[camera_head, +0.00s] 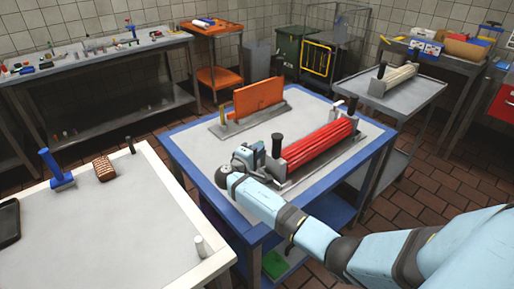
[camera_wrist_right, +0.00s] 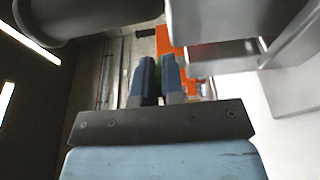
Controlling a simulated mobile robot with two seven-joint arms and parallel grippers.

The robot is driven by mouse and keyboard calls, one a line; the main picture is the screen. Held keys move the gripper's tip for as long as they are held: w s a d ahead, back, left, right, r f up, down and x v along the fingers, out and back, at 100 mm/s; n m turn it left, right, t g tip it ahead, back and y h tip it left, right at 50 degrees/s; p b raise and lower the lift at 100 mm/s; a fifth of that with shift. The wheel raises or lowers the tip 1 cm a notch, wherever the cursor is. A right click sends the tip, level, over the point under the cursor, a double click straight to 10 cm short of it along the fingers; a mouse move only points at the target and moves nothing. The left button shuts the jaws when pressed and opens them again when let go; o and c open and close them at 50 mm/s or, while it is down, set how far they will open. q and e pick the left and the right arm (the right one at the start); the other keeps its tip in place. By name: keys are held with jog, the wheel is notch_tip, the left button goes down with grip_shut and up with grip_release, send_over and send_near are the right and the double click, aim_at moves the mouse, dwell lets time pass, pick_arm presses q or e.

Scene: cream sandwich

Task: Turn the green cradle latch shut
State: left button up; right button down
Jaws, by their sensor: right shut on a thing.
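My right gripper (camera_head: 257,153) is at the near left end of the cradle (camera_head: 296,182) on the blue-edged table. The cradle holds a red ribbed roller (camera_head: 318,146), with a black upright knob at each end. In the right wrist view the two blue fingers of the right gripper (camera_wrist_right: 158,70) are close together around a narrow dark green piece, the green latch (camera_wrist_right: 157,72). Most of the latch is hidden by the fingers, so its angle cannot be told. My left gripper is in neither view.
An orange panel (camera_head: 259,97) stands on a grey base behind the cradle. A white-edged table (camera_head: 120,215) at left holds a blue-handled scraper (camera_head: 55,170) and a brush (camera_head: 104,168). A grey cart (camera_head: 413,98) with a pale roller stands at right.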

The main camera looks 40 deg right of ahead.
dwell(0.4)
jog(key=c, duration=1.5)
grip_release()
jog(key=v, duration=1.3)
jog(key=shift+s+a+b, duration=0.25)
jog(key=shift+a+b, duration=0.1)
